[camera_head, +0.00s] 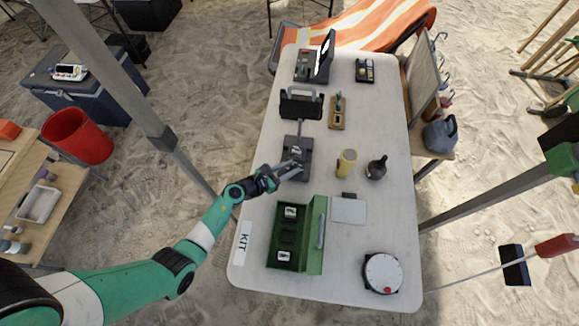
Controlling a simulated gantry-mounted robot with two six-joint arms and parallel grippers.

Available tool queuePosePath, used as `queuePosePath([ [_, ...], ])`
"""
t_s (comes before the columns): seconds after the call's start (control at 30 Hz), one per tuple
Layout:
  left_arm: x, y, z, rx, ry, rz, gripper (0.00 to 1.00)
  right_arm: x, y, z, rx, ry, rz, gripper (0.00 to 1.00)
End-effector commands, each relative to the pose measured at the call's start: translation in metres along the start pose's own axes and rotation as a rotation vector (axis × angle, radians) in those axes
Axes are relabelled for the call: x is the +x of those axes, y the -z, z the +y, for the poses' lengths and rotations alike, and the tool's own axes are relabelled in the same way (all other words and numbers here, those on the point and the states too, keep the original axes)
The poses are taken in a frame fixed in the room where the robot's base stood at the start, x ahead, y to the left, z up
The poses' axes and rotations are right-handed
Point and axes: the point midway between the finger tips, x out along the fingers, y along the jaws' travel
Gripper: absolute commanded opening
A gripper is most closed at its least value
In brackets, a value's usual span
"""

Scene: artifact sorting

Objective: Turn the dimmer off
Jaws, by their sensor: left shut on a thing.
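A dark grey device (304,172) lies on the white table, with a lamp-like black panel (301,104) standing behind it on a short stem. I cannot tell for sure that this device is the dimmer. My right gripper is not in view.
A green open box (318,238), yellow cylinder (346,162), dark bottle (376,168) and round white device (382,273) stand nearby. A wooden piece (337,116) and a black case (306,66) lie farther back.

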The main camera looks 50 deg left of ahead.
Motion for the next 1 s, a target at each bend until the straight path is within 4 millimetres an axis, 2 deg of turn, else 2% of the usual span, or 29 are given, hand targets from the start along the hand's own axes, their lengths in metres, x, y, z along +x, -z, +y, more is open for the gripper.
queuePosePath([
  [0.5, 0.001, -0.003, -0.011, -0.140, -0.333, 0.003, 0.00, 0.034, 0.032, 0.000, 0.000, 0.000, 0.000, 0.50],
  [1.0, 0.006, -0.001, -0.014, -0.265, -0.639, -0.002, 0.00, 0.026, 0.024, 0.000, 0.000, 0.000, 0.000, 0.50],
])
